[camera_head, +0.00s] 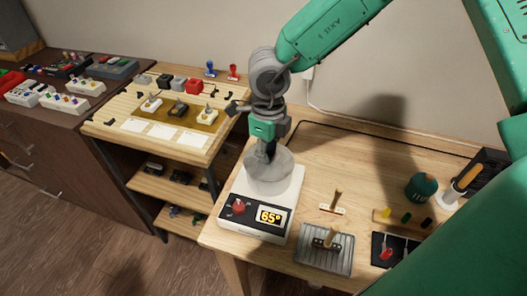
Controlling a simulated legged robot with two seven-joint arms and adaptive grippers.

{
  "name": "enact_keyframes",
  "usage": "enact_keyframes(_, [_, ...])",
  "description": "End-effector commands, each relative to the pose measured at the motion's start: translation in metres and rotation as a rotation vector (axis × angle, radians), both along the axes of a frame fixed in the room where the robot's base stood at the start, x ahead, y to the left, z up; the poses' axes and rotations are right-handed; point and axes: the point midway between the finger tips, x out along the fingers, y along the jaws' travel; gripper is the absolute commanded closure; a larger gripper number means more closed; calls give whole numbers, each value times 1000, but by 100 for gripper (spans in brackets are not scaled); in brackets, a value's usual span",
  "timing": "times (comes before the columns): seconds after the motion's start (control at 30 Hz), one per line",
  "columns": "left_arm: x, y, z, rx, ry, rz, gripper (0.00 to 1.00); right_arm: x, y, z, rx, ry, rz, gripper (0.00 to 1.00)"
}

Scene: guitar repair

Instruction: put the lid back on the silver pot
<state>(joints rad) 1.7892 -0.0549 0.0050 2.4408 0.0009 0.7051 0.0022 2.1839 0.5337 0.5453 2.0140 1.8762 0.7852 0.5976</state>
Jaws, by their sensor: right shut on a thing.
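The silver pot (267,182) stands on a white heater (284,212) near the front left of the wooden workbench. My right gripper (268,152) points down right over the pot. It is shut on the lid (285,162), a grey round piece at the top of the pot. The lid and pot look much alike in colour, and I cannot tell whether the lid is seated or slightly above the rim. The gripper hides the lid's handle. My left gripper is not in view.
The heater has a red knob (239,206) and a display reading 65°. A ribbed grey tray (325,262), a small wooden-handled piece (335,202) and a green round container (420,187) lie to the right. A side table (190,142) with parts stands left, across a gap.

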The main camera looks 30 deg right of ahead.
Motion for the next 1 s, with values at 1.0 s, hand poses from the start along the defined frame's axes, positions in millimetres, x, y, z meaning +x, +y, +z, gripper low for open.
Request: enact_keyframes(1.0, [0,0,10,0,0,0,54,-1,-17,-4,-3,0,2,100])
